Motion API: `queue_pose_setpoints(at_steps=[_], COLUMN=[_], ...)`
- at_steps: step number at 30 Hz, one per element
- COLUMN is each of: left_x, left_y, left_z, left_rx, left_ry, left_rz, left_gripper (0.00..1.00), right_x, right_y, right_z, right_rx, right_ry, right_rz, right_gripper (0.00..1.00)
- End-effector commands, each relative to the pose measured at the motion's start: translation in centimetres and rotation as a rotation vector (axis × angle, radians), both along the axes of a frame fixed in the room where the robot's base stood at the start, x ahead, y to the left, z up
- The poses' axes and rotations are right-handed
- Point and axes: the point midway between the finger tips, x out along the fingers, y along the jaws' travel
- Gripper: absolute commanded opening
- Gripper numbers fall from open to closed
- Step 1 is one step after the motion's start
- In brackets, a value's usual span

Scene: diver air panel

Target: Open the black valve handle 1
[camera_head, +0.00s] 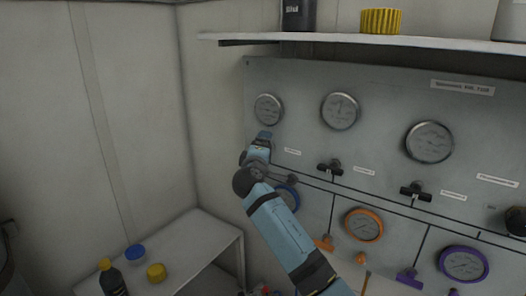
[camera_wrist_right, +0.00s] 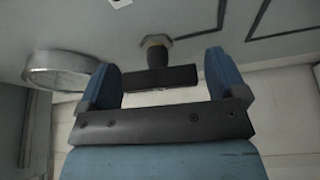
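A black T-shaped valve handle (camera_wrist_right: 172,78) on a metal hex stem shows in the right wrist view. My right gripper (camera_wrist_right: 164,84) is open, with one blue finger near each end of the crossbar. I cannot tell whether either finger touches it. In the head view my right arm reaches up from the bottom, and its gripper (camera_head: 262,142) is at the panel below the leftmost top gauge (camera_head: 268,109). The handle there is hidden behind the gripper. Two similar black handles, one in the middle (camera_head: 330,167) and one farther right (camera_head: 416,192), are clear. My left gripper is not in view.
The grey panel (camera_head: 300,85) carries a lower row with blue (camera_head: 287,197), orange (camera_head: 364,226) and purple (camera_head: 464,264) rimmed gauges. A shelf (camera_head: 400,42) juts out above. A white table (camera_head: 190,245) with a bottle (camera_head: 112,279) and caps stands at lower left.

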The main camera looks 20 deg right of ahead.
Motion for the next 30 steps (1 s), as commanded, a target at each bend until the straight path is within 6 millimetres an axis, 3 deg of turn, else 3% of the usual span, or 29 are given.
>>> queue_pose_setpoints(at_steps=[8,13,24,30], left_x=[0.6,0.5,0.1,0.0], left_y=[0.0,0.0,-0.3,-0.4], left_z=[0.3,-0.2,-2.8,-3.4], left_rx=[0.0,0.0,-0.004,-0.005], left_ry=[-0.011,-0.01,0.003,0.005], left_rz=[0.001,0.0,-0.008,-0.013], left_gripper=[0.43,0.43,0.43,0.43], right_x=[0.0,-1.1,-8.1,-10.9], right_y=[0.0,0.7,4.7,6.3], right_z=[0.0,-0.2,-0.9,-0.9], right_rx=[0.001,0.002,0.003,0.003], right_ry=[-0.001,-0.003,-0.002,-0.001], right_rz=[0.001,0.002,0.003,0.001], right_gripper=[0.96,0.96,0.96,0.96])
